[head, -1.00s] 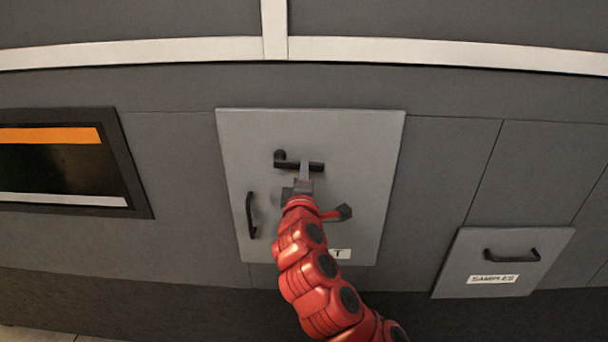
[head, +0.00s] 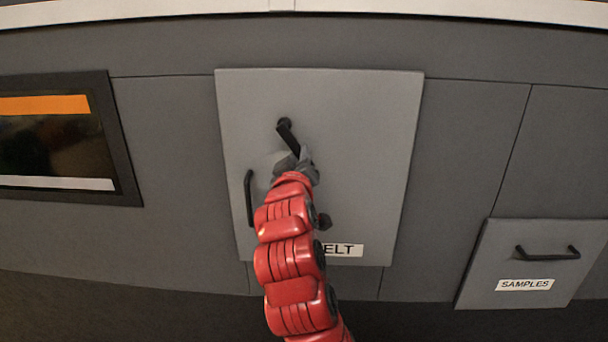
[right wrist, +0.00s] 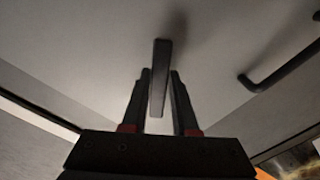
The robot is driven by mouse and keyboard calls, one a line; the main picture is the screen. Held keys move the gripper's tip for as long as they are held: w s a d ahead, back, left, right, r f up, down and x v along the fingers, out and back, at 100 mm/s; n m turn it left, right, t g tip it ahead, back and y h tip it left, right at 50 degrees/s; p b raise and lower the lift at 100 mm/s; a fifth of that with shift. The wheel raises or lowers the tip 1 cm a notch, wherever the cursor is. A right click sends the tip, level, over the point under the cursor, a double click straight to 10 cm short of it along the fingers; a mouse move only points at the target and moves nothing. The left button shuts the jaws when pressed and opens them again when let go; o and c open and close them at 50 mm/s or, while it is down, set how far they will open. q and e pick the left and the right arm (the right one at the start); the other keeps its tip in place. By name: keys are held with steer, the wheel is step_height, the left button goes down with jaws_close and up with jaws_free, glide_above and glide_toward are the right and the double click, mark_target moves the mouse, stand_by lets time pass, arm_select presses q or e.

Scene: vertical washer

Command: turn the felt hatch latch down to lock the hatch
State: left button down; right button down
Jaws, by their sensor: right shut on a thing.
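The felt hatch (head: 360,120) is a light grey panel in the middle of the head view, its label partly covered by my right arm. Its black latch (head: 287,135) slants steeply down and to the right from a pivot near the top. My right gripper (head: 301,160) is at the latch's lower end. In the right wrist view the latch (right wrist: 160,75) stands between the two fingers of my right gripper (right wrist: 160,78), which is shut on it. My left gripper is not in view.
A black pull handle (head: 249,198) is on the hatch's left side, close to my right gripper. A dark screen (head: 50,145) is at the left. A samples drawer (head: 500,258) with a black handle is at the lower right.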

steer(key=shift+w+a+f+m+b, duration=0.1)
steer(key=shift+a+f+m+b, duration=0.15)
steer(key=shift+a+m+b, duration=0.7)
steer(key=shift+s+a+f+m+b, duration=0.1)
steer(key=shift+a+f+m+b, duration=0.1)
steer(key=shift+m+b, duration=1.35)
steer(key=shift+w+a+f+m+b, duration=0.1)
steer(key=shift+a+f+m+b, duration=0.15)
steer(key=shift+a+m+b, duration=0.7)
steer(key=shift+d+b, duration=0.3)
steer(key=shift+b, duration=0.25)
steer(key=c, duration=0.7)
jaws_free()
steer(key=shift+r, duration=0.1)
steer(key=s, duration=1.7)
steer(key=shift+s+a, duration=0.2)
steer(key=shift+a, duration=0.1)
